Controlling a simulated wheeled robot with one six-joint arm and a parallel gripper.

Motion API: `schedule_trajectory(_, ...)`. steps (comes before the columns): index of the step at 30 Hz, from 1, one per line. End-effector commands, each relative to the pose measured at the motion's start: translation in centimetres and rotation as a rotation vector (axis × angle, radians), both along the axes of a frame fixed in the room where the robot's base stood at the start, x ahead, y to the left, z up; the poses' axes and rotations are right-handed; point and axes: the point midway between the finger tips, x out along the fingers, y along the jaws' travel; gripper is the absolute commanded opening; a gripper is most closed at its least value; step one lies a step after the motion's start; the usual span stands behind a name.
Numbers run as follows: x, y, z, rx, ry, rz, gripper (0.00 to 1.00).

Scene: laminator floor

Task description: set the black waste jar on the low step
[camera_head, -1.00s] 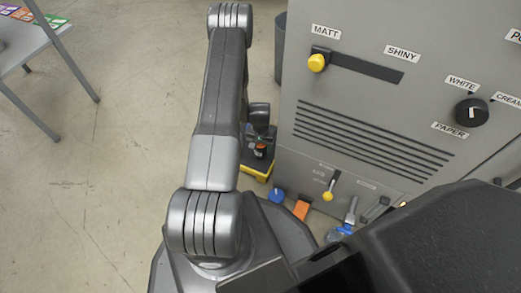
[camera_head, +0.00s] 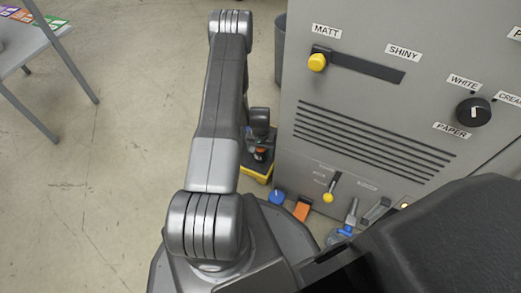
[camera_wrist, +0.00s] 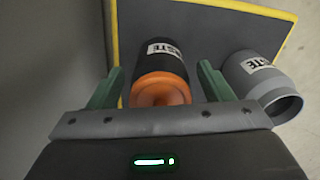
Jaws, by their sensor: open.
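The black waste jar (camera_wrist: 162,58) has a white label and an orange end. In the wrist view it lies over the dark top of the low step (camera_wrist: 215,22), which has a yellow edge. My gripper (camera_wrist: 160,72) is open, with one green finger on each side of the jar and visible gaps beside it. In the head view my gripper (camera_head: 259,138) is beside the machine, over the step (camera_head: 257,177), and mostly covers the jar. Whether the jar's base touches the step is hidden.
A grey waste jar (camera_wrist: 262,82) is close by my right finger in the wrist view. Open floor (camera_head: 110,180) lies to the left.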

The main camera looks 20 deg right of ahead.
Motion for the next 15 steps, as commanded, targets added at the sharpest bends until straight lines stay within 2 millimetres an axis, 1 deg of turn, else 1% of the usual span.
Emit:
schedule_trajectory(5, 0.1, -0.1, 3.5, -0.002, -0.002, 0.000, 0.73)
schedule_trajectory(9, 0.1, 0.0, 6.7, -0.001, -0.002, 0.000, 0.73)
schedule_trajectory(12, 0.1, 0.0, 8.7, -0.001, -0.002, 0.000, 0.73)
schedule_trajectory(15, 0.1, 0.0, 10.3, -0.001, -0.002, 0.000, 0.73)
